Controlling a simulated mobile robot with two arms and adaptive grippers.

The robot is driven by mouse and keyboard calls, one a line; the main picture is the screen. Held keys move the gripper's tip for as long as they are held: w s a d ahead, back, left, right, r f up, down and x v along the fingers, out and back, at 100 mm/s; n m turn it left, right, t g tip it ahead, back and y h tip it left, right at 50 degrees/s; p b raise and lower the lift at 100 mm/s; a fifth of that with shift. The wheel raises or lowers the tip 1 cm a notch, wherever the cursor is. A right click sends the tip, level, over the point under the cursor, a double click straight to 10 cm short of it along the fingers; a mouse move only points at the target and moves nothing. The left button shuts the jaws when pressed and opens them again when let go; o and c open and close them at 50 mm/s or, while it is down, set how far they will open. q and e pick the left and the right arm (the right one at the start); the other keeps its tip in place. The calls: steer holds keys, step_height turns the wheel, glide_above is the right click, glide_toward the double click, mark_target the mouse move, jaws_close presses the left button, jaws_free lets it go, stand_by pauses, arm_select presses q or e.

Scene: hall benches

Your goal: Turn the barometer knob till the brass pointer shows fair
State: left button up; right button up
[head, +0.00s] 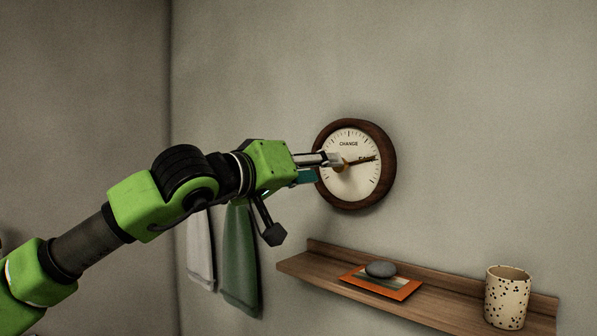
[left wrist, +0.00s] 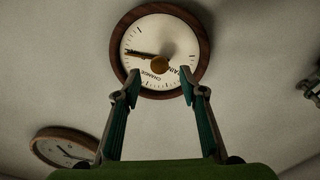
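The barometer (head: 389,165) hangs on the wall with a round dark wood rim and a pale dial. Its lettering reads CHANGE at the top. One dark-looking hand reaches right across lettering that looks like FAIR; I cannot make out a separate brass pointer. The brass knob (left wrist: 160,65) sits at the dial's centre, partly hidden by a finger in the head view. My left gripper (head: 338,160) is in front of the dial. In the left wrist view my left gripper (left wrist: 160,82) is open, its fingers apart on either side of the knob without visibly touching it.
Below is a wooden shelf (head: 440,312) with a grey stone (head: 381,269) on an orange-bordered card (head: 405,291), and a speckled cup (head: 507,297). A grey cloth (head: 200,250) and green cloth (head: 239,260) hang at left. Another round dial (left wrist: 65,150) shows in the left wrist view.

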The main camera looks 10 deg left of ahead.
arm_select(q)
steer(key=v, duration=0.6)
steer(key=shift+s, duration=0.15)
steer(key=shift+a, duration=0.1)
